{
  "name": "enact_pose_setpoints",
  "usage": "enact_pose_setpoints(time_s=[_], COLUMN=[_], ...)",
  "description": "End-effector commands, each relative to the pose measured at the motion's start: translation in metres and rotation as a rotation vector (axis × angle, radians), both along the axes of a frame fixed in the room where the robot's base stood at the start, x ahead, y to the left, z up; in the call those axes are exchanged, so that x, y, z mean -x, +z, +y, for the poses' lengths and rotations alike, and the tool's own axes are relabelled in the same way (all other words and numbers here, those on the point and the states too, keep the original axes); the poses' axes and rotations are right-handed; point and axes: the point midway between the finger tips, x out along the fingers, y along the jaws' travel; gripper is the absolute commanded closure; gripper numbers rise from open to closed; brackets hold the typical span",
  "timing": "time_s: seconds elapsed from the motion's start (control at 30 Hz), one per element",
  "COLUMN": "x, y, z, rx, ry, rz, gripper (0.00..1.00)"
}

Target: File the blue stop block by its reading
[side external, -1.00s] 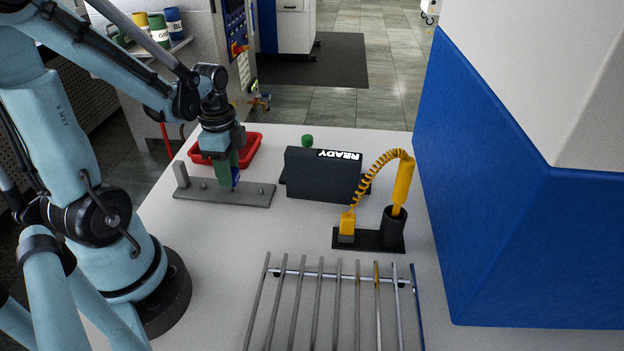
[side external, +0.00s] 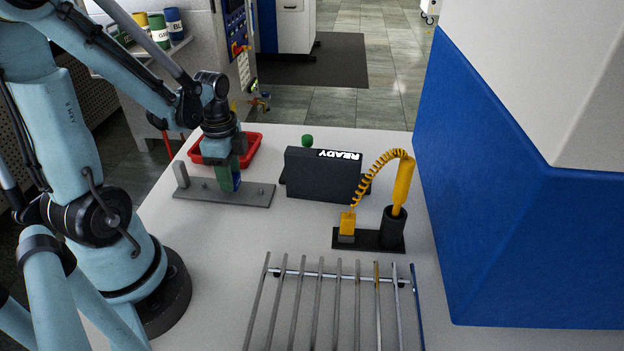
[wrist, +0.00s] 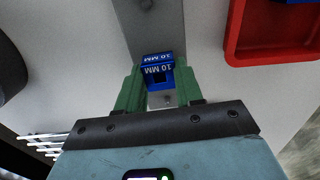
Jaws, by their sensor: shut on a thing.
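The blue stop block (wrist: 157,68) shows in the wrist view between the green fingers of my gripper (wrist: 158,84), with "10 MM" in white on its faces. My gripper (side external: 228,182) is shut on it. In the side view the fingers point down over the grey metal plate (side external: 258,195), and part of the blue stop block (side external: 236,181) shows beside them. The block is at or just above the plate; I cannot tell whether it touches. A dark box (side external: 320,178) reading "READY" stands right of the plate.
A red tray (side external: 253,147) lies behind my gripper; something blue shows at its edge in the wrist view. A yellow handle (side external: 403,182) with coiled cord stands in a black holder. A metal rod rack (side external: 317,310) lies in front. A blue-white machine (side external: 500,220) bounds the right.

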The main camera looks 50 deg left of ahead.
Motion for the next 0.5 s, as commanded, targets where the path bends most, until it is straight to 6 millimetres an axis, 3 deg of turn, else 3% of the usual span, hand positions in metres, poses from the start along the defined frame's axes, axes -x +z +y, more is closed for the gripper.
enact_pose_setpoints(time_s=[0.23, 0.27, 0.43, 0.5], x=[0.0, 0.0001, 0.0001, 0.0001], y=[-0.0058, -0.0054, -0.0053, -0.0052], z=[0.0, -0.0001, -0.0001, -0.0001], rx=[0.0, 0.0, 0.0, 0.0], ry=[0.0, 0.0, 0.0, 0.0], rz=[0.0, 0.0, 0.0, 0.0], gripper=[1.0, 0.6, 0.34, 0.34])
